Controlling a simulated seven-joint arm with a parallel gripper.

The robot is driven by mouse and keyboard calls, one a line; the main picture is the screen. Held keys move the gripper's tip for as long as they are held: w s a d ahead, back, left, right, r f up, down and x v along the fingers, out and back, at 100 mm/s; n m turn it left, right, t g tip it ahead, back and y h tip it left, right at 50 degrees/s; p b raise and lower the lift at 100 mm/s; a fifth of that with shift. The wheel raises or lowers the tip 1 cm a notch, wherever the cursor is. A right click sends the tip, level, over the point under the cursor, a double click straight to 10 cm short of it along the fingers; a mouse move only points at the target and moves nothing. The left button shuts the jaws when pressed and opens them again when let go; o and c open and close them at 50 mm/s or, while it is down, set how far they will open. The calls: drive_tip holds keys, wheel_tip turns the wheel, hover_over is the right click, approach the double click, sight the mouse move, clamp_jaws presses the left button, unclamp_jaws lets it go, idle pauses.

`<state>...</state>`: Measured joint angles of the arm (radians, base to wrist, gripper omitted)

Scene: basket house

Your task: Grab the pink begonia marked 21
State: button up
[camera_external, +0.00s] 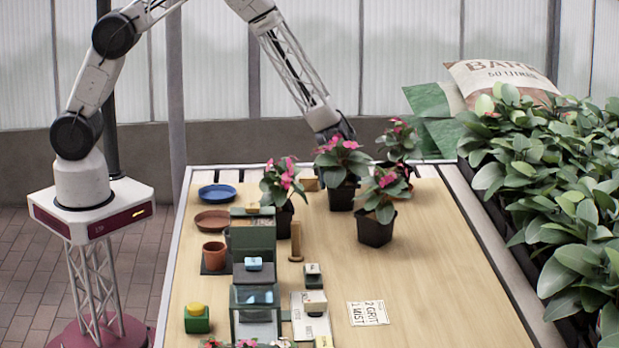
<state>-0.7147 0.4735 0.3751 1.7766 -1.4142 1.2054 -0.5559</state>
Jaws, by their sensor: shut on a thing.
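Several pink begonias in dark pots stand on the wooden table. One begonia (342,162) is at the back middle, one (282,182) is to its left, one (377,208) is nearer the front right, and one (399,143) is behind on the right. No number 21 can be read on any pot. My gripper (338,139) reaches down from above onto the back middle begonia and is shut on it. The leaves and flowers hide its fingertips. I cannot tell whether that pot touches the table.
At the left are a blue saucer (217,191), a brown saucer (212,220), a terracotta pot (214,255) and green containers (254,236). A printed card (367,313) lies in front. Leafy plants (560,190) and a sack (500,80) line the right. The table's right front is clear.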

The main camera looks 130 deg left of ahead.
drive_tip(key=shift+r, duration=0.15)
drive_tip(key=shift+r, duration=0.8)
drive_tip(key=shift+s+r, duration=0.1)
drive_tip(key=shift+r, duration=0.85)
drive_tip(key=s+d, duration=0.4)
drive_tip(key=s, duration=0.3)
drive_tip(key=s+d+r, duration=0.1)
drive_tip(key=s+d, duration=0.2)
drive_tip(key=s, duration=0.4)
drive_tip(key=shift+d, duration=0.35)
drive_tip(key=shift+r, duration=0.1)
